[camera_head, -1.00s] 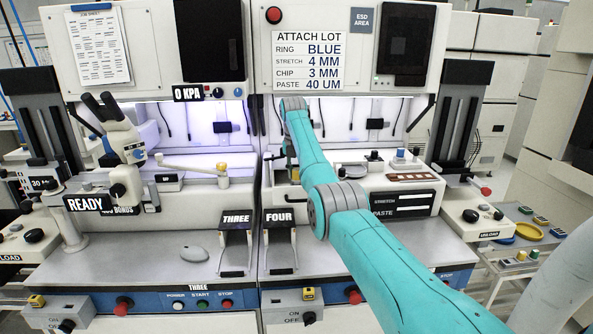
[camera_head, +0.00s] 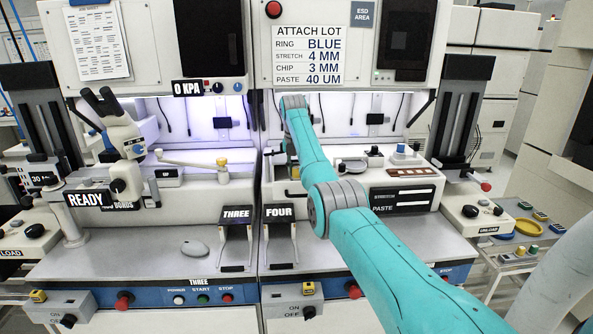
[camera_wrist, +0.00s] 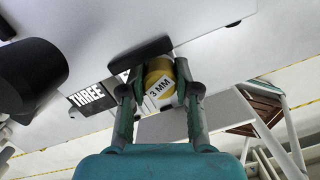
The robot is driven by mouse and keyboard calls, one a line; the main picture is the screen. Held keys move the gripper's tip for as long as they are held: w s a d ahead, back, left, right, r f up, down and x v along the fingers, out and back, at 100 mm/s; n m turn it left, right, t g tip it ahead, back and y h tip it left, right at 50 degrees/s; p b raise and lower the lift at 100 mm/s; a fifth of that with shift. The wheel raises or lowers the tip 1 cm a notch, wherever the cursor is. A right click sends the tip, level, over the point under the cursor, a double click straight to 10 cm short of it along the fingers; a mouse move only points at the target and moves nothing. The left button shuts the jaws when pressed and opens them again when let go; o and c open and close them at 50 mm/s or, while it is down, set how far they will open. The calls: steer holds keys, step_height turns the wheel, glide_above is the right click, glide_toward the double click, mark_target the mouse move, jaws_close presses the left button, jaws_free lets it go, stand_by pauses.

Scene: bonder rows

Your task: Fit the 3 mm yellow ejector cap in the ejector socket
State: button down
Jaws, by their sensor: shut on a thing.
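The yellow ejector cap (camera_wrist: 160,73), with a "3 MM" label on it, is in the wrist view. My gripper (camera_wrist: 157,92) is shut on it, with one finger on each side. A dark bar (camera_wrist: 140,54) lies just beyond the cap, and I cannot tell whether they touch. In the head view my teal arm reaches into the lit bay of the right-hand machine; its gripper and the cap are hidden there. I cannot make out the ejector socket in either view.
A large dark cylinder (camera_wrist: 28,75) stands at left in the wrist view. In the head view, a "FOUR" stand (camera_head: 280,213) and a "THREE" stand (camera_head: 237,214) are at the machine fronts.

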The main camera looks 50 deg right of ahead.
steer(key=shift+f, duration=0.6)
stand_by(0.4)
steer(key=c, duration=0.8)
jaws_free()
steer(key=shift+o, duration=0.2)
steer(key=shift+r, duration=0.15)
step_height(320, 180, up, 12)
steer(key=a, duration=0.1)
steer(key=shift+s+a+f, duration=0.2)
steer(key=shift+s+a, duration=0.1)
steer(key=shift+a, duration=0.05)
stand_by(0.5)
